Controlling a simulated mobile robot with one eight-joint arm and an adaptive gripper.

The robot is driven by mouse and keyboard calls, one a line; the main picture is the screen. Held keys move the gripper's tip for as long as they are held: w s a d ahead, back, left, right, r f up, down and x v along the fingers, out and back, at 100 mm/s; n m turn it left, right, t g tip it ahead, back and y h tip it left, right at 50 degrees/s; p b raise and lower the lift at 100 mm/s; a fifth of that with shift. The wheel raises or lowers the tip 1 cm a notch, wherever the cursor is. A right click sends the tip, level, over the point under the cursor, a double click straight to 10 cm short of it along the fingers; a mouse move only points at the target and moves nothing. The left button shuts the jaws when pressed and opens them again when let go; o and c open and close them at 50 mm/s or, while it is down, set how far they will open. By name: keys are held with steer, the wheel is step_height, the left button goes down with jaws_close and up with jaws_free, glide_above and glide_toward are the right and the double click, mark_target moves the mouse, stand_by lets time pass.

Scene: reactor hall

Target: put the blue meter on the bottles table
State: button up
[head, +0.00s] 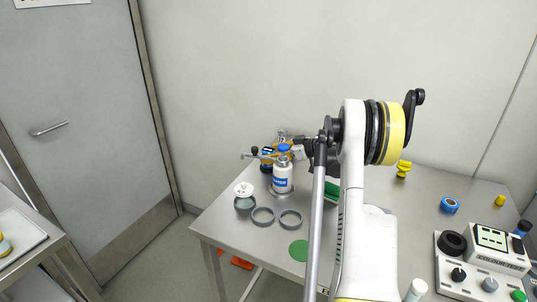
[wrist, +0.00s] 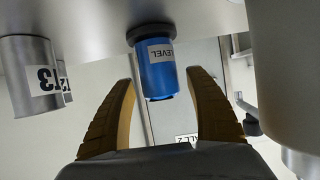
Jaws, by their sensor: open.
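The blue meter, a blue cylinder with a white "LEVEL" label and a black collar (wrist: 158,70), shows upside down in the wrist view, standing on the metal surface. It also shows in the head view (head: 267,151), partly hidden beside the white bottle (head: 282,180). My gripper (wrist: 162,82) is open, with one yellow finger on each side of the meter in the picture. Whether the fingers touch it cannot be told. In the head view my gripper (head: 268,156) is partly hidden behind the bottle. Which table is the bottles table is not marked; this steel table (head: 225,222) bears the bottle.
A silver cylinder labelled "13" (wrist: 32,80) stands close to the meter. Grey rings (head: 263,217), a round jar (head: 244,204) and a green disc (head: 299,250) lie in front. A control box (head: 480,270) stands right. Another table with a tray (head: 18,238) is at left.

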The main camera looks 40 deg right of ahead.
steer(key=p+v, duration=0.3)
steer(key=v, duration=0.8)
